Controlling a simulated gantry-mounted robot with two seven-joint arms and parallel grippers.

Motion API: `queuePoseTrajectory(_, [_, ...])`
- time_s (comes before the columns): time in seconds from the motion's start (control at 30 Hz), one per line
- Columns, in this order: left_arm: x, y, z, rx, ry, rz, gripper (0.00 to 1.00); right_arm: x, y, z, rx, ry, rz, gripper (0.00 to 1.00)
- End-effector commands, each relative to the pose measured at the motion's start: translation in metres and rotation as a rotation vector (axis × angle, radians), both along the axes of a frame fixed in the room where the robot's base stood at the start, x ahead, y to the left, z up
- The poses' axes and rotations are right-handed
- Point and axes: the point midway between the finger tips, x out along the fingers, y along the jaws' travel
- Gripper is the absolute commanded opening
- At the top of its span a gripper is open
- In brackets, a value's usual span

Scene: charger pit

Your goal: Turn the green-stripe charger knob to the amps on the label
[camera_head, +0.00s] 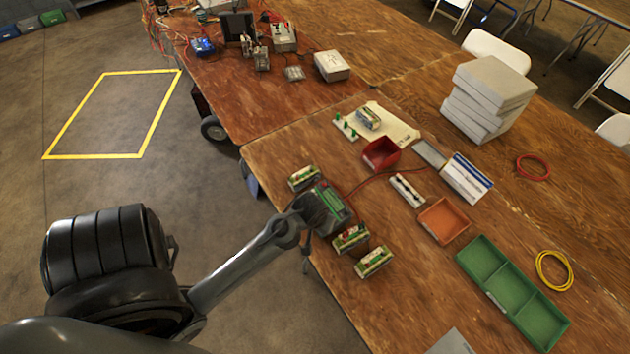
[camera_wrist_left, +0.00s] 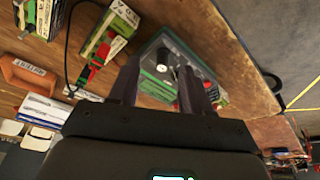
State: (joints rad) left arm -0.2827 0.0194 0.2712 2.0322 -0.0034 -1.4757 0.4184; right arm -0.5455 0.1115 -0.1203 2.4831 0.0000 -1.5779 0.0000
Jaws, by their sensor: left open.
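The charger (camera_head: 336,202) has a green-edged case and sits near the table's edge, partly hidden by my left gripper in the head view. In the left wrist view the charger (camera_wrist_left: 192,55) shows a grey face with a pale-topped, dark knob (camera_wrist_left: 163,57). My left gripper (camera_wrist_left: 158,68) is open, its fingers on either side of the knob in that view; I cannot tell whether they touch it. It also shows over the charger in the head view (camera_head: 316,211). The label's amps cannot be read. My right gripper is not in view.
Batteries stand close by along the edge, one behind (camera_head: 303,178) and two in front (camera_head: 350,238) (camera_head: 373,261). A red cable runs from the charger. A red bin (camera_head: 381,153), an orange tray (camera_head: 443,221) and a green divided tray (camera_head: 508,290) lie further right.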

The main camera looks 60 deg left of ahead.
Motion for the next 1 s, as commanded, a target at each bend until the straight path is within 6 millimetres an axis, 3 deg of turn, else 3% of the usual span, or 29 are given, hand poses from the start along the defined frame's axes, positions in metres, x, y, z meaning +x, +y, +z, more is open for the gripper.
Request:
queuePoseTrajectory(0.03, [0.007, 0.018, 0.028, -0.028, -0.006, 0.106, 0.48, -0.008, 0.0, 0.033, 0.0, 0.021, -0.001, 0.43])
queuePoseTrajectory(0.1, [0.012, 0.04, 0.038, -0.07, -0.012, 0.255, 0.48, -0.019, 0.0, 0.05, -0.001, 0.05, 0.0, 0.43])
queuePoseTrajectory(0.2, [0.016, 0.064, 0.048, -0.136, -0.02, 0.452, 0.48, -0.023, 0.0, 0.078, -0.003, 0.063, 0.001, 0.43])
queuePoseTrajectory(0.4, [0.019, 0.085, 0.056, -0.263, -0.021, 0.75, 0.48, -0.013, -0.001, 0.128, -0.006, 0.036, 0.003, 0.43])
queuePoseTrajectory(0.53, [0.02, 0.087, 0.056, -0.317, -0.017, 0.862, 0.48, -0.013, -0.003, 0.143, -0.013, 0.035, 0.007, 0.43])
queuePoseTrajectory(0.73, [0.021, 0.088, 0.047, -0.349, -0.012, 0.928, 0.48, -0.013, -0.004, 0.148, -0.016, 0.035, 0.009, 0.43])
queuePoseTrajectory(1.0, [0.027, 0.088, 0.01, -0.35, -0.01, 0.928, 0.48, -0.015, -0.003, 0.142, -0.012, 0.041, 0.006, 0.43])
